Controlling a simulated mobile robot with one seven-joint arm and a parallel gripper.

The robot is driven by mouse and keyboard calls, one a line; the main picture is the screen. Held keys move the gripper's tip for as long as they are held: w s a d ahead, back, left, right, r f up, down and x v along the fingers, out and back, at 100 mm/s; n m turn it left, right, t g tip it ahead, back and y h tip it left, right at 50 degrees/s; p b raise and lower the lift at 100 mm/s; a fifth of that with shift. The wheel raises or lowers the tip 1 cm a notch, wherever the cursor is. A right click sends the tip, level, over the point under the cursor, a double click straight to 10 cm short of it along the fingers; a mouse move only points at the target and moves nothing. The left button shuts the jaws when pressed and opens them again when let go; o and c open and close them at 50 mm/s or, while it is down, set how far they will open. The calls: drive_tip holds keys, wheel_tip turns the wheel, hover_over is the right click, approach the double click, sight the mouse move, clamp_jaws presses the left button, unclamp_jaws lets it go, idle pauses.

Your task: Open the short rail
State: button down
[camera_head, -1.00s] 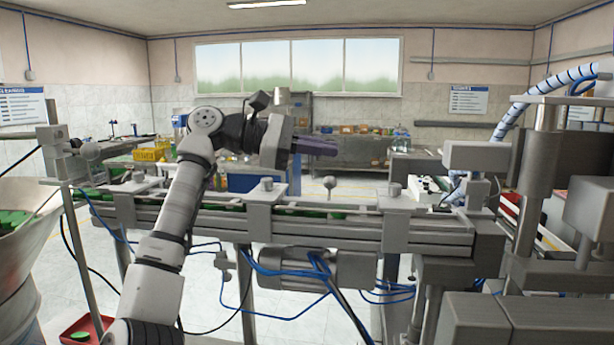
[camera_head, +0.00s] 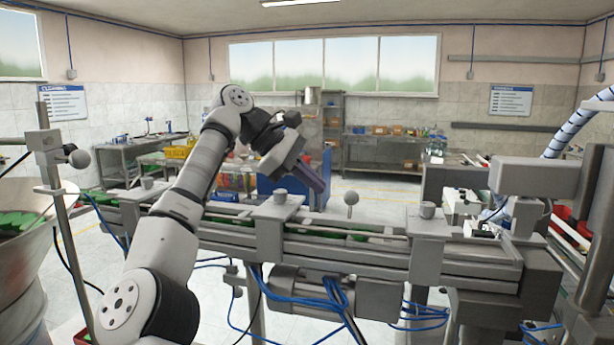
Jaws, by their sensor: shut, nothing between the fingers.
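The conveyor (camera_head: 330,258) runs across the middle with grey rails along its channel and green caps (camera_head: 358,236) in it. A ball knob (camera_head: 351,198) stands upright on a thin stem between two brackets, beside a rail section (camera_head: 375,238) that looks like the short rail, though I cannot tell for certain. The rail lies along the channel. My gripper (camera_head: 318,187) is shut and empty. It points down and to the right, left of the ball knob in the picture and apart from it. Its depth relative to the rail is hard to tell.
Brackets with round caps stand on the conveyor, one left (camera_head: 273,206) and one right (camera_head: 428,221) of the knob. A post with a ball (camera_head: 80,158) stands by the cap hopper (camera_head: 25,250) at the left. A grey machine block (camera_head: 520,178) rises at the right.

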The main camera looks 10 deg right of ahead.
drive_tip(key=x, duration=0.6)
drive_tip(key=shift+w+p, duration=0.1)
drive_tip(key=shift+p, duration=0.2)
drive_tip(key=shift+f+t+b, duration=0.1)
drive_tip(key=shift+t+b, duration=0.2)
drive_tip(key=shift+b, duration=0.2)
drive_tip(key=shift+r+m+t+h+b, duration=0.3)
drive_tip(key=shift+b, duration=0.25)
